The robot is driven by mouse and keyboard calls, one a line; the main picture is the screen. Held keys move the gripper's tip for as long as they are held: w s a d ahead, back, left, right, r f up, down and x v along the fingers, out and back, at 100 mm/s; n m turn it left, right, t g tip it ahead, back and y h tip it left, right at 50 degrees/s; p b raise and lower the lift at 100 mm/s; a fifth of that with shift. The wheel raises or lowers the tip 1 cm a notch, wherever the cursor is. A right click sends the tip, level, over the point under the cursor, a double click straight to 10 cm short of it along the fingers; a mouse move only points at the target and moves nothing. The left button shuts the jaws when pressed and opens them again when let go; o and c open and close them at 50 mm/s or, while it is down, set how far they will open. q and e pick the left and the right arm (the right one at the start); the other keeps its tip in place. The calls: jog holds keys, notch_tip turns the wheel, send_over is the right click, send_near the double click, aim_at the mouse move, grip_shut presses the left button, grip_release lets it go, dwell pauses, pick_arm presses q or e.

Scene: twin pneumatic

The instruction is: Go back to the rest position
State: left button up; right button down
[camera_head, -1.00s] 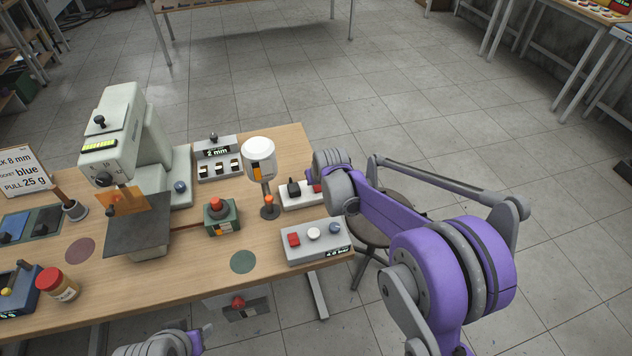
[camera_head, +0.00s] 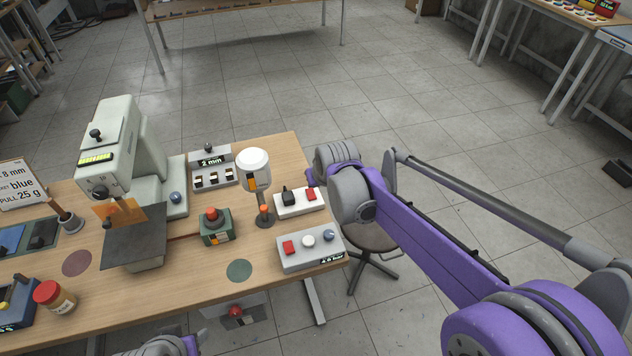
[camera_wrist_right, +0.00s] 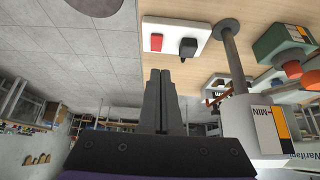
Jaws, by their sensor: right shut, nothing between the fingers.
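My right gripper (camera_wrist_right: 165,88) is shut and empty in the right wrist view, its two dark fingers side by side. In that view the white switch box (camera_wrist_right: 176,36), with a red button and a black knob, lies beyond the fingertips, apart from them. My right arm (camera_head: 430,235) reaches in from the right in the head view, and its wrist end (camera_head: 335,160) is beside the table's right edge. The right fingers cannot be made out there. Part of my left arm (camera_head: 160,346) shows at the bottom edge; its gripper is not in view.
The wooden table (camera_head: 190,285) carries a pale press (camera_head: 110,150), a green box with a red button (camera_head: 216,232), a white-topped stand (camera_head: 254,170), a grey control box (camera_head: 310,250) and a jar (camera_head: 52,297). A stool (camera_head: 370,240) stands at the table's right.

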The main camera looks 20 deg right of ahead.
dwell(0.3)
jog(key=s+f, duration=0.2)
jog(key=s, duration=1.2)
jog(key=s+d+f+g, duration=0.1)
jog(key=s+f, duration=0.1)
jog(key=s, duration=1.2)
jog(key=shift+s+d, duration=0.15)
jog(key=shift+s, duration=0.05)
jog(key=shift+w+r, duration=0.1)
